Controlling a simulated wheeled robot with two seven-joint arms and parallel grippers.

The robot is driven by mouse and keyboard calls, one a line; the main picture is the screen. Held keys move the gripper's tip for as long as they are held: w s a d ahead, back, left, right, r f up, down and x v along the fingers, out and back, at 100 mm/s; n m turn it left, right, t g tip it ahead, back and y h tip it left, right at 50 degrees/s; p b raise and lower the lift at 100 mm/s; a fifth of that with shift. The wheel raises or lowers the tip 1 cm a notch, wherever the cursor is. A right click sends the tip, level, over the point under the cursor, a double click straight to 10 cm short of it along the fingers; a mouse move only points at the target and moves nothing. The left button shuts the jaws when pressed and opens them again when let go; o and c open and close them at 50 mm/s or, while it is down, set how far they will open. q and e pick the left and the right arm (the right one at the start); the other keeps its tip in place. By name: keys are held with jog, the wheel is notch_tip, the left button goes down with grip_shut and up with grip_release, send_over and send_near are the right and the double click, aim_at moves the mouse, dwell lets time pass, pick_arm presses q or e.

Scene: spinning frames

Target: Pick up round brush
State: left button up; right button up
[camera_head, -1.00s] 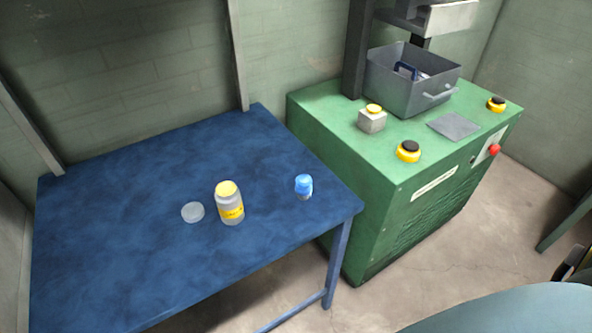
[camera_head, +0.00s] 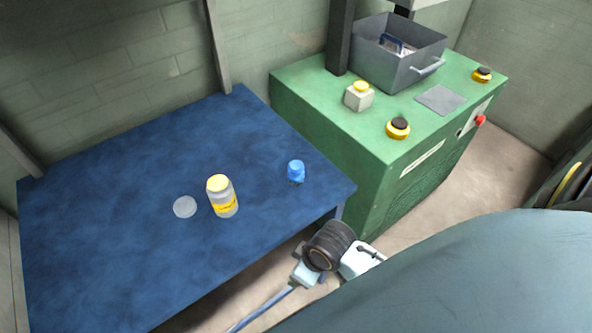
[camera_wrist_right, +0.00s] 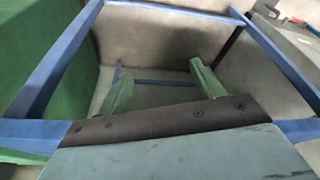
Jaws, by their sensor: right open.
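A small piece with a blue rounded top and a darker underside (camera_head: 296,171), which looks like the round brush, stands on the blue table (camera_head: 110,230) near its right edge. My right gripper (camera_wrist_right: 160,82) is open and empty in the right wrist view, with its two green fingers wide apart. That view faces blue table bars and the floor, and the brush does not show in it. In the head view a dark joint of my arm is beyond the table's front right corner, clear of the brush; the fingers are hidden there. My left gripper is not in view.
A jar with a yellow lid (camera_head: 222,197) and a pale disc (camera_head: 185,207) stand left of the brush. A green cabinet (camera_head: 330,118) right of the table carries a grey bin (camera_head: 392,75), a yellow-topped button box (camera_head: 358,96) and round buttons. The table's left half is clear.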

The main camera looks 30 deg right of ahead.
jog(key=w+a+r+n, duration=0.1)
jog(key=w+r+n, duration=0.1)
jog(key=r+n, duration=0.1)
jog(key=w+a+r+n, duration=0.1)
jog(key=w+r+n, duration=0.1)
jog(key=r, duration=0.2)
jog(key=w+a+r+n+y, duration=0.1)
jog(key=w+r+n, duration=0.2)
jog(key=r, duration=0.1)
jog(key=shift+a+r+n+g+p, duration=0.3)
jog(key=shift+r, duration=0.05)
jog(key=w+d+r+n+g, duration=0.1)
jog(key=w+d+r+n, duration=0.25)
jog(key=w+n, duration=0.2)
notch_tip(320, 180, up, 7)
jog(key=n+g+h, duration=0.1)
jog(key=n+h, duration=0.1)
jog(key=n, duration=0.1)
send_over(296, 165)
notch_tip(296, 165, down, 13)
jog(key=shift+w+r+b, duration=0.1)
jog(key=shift+b, duration=0.8)
